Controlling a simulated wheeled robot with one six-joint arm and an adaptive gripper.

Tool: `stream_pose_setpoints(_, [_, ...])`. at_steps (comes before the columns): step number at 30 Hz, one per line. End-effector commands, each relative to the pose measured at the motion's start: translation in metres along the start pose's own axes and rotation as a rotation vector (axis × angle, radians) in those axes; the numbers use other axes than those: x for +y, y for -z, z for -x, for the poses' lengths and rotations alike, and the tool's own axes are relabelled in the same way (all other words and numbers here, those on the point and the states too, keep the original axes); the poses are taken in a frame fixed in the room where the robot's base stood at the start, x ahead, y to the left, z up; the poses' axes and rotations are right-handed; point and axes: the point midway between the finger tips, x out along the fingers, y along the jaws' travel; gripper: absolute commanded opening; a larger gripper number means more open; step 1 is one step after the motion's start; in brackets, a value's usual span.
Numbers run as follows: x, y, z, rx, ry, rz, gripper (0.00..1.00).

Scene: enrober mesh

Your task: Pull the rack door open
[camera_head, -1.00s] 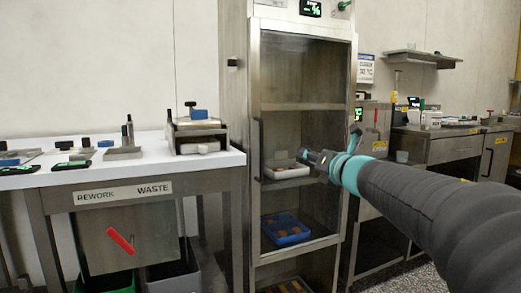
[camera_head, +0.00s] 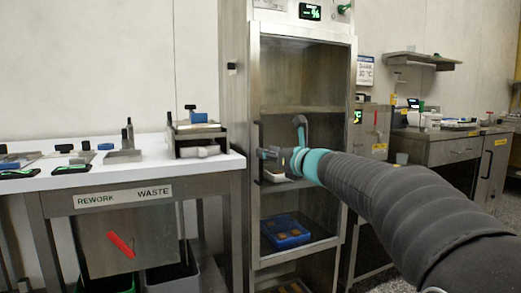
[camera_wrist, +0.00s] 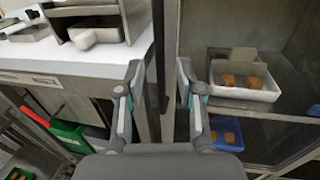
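The rack door (camera_head: 305,42) is a tall glass panel in a metal frame, and it looks closed. Its handle (camera_head: 257,135) is a dark vertical bar on the door's left side. My gripper (camera_head: 264,153) is at the handle's mid height, close to it. In the wrist view my gripper (camera_wrist: 158,66) is open, with one finger on each side of the dark vertical handle (camera_wrist: 158,40). I cannot tell whether either finger touches it. My arm hides part of the door's lower middle.
A white tray (camera_wrist: 245,94) and a blue tray (camera_head: 287,240) sit on shelves behind the glass. A white-topped rework table (camera_head: 110,166) stands close to the rack's left. A metal cabinet (camera_head: 440,152) stands at the right.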

Motion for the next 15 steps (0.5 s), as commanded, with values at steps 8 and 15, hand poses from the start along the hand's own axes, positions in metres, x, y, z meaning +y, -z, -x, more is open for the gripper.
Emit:
stream_pose_setpoints(8, [0.000,0.000,-0.036,0.000,0.000,-0.001,0.37])
stream_pose_setpoints(15, [0.000,0.000,-0.043,0.000,0.001,-0.001,0.37])
